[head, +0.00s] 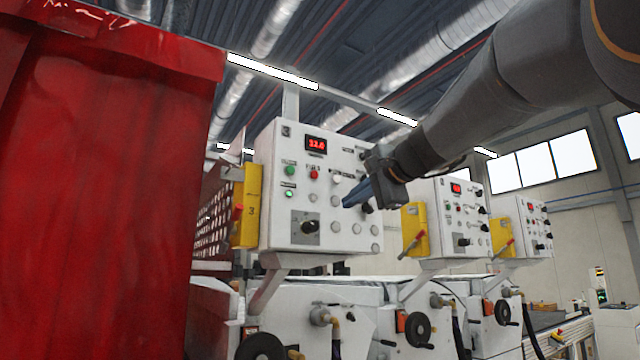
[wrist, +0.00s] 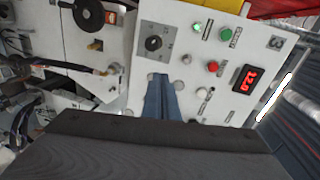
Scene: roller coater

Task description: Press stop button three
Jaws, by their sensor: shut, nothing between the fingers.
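The nearest white control panel (head: 270,225) carries a "3" at its upper left corner and a red display reading about 12.0. It also fills much of the wrist view (wrist: 190,100). Its red stop button (head: 314,174) sits below the display, right of a green button (head: 290,170); in the wrist view the red button (wrist: 212,67) lies right of and above my fingertips. My gripper (head: 348,202) is shut, its blue fingers empty, pointing at the panel's right half. In the wrist view the closed fingertips (wrist: 158,78) appear near the black rotary knob (wrist: 153,43). Whether they touch the panel I cannot tell.
Two similar panels (head: 452,215) (head: 524,225) stand farther right. A yellow box (head: 246,205) with a red lever flanks panel three on its left. A large red surface (head: 100,190) fills the left. Handwheels (head: 418,328) and hoses sit below the panels.

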